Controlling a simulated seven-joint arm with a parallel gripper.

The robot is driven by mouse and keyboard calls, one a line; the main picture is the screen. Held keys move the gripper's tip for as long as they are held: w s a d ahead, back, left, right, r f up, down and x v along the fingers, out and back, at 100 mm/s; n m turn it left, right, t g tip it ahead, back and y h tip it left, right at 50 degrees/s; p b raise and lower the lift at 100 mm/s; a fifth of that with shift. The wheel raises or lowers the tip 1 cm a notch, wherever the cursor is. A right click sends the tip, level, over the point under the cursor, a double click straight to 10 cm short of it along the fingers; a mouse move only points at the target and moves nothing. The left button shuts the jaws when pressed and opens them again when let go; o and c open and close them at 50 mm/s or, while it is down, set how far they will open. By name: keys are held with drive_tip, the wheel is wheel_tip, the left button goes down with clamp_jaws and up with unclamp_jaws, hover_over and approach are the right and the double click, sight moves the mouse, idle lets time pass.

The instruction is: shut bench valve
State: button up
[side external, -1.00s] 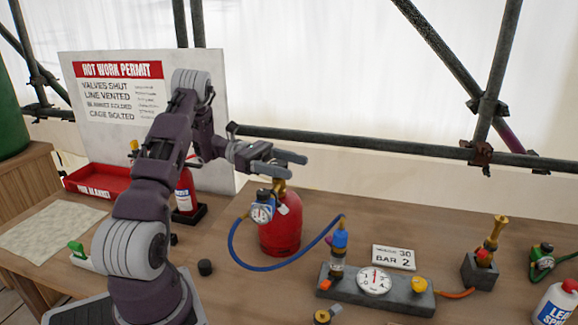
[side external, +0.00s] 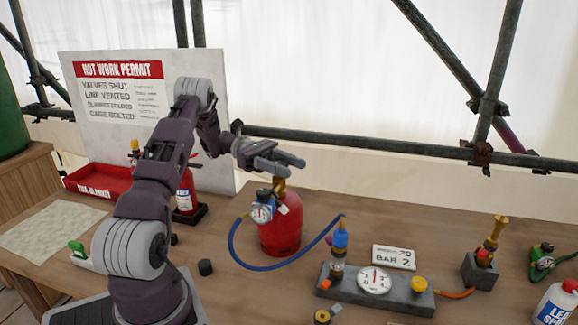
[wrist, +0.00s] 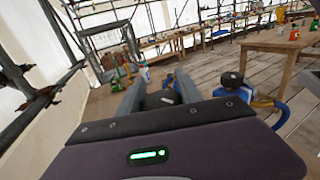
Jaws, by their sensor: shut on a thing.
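A red gas bottle (side external: 280,232) stands upright on the bench, with a brass valve (side external: 279,186) on its neck. A blue regulator with a white gauge (side external: 261,214) sits at its side; its blue body (wrist: 234,92) shows right of the fingers in the wrist view. My gripper (side external: 284,166) is over the bottle's top, its fingers level and pointing right. In the wrist view my gripper (wrist: 158,90) has a dark round knob (wrist: 162,99) between its fingers, and it is shut on this knob. The fingers hide the knob in the side view.
A blue hose (side external: 240,258) loops from the regulator to a grey block (side external: 400,301) bearing a blue-topped fitting (side external: 340,237) and a dial (side external: 374,280). A brass torch piece (side external: 492,238) stands right. A scaffold rail (side external: 380,146) runs behind.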

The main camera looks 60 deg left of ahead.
drive_tip(key=shift+s+m+g+h, duration=0.2)
drive_tip(key=shift+m+g, duration=0.5)
drive_tip(key=shift+g, duration=0.35)
drive_tip(key=shift+s+m+g+h, duration=0.2)
drive_tip(key=shift+m+g, duration=0.5)
drive_tip(key=shift+g, duration=0.4)
drive_tip(key=shift+s+m+g+h, duration=0.2)
drive_tip(key=shift+m+g, duration=0.5)
drive_tip(key=shift+g, duration=0.35)
drive_tip(key=shift+d, duration=0.1)
drive_tip(key=o, duration=1.4)
drive_tip(key=shift+c, duration=0.2)
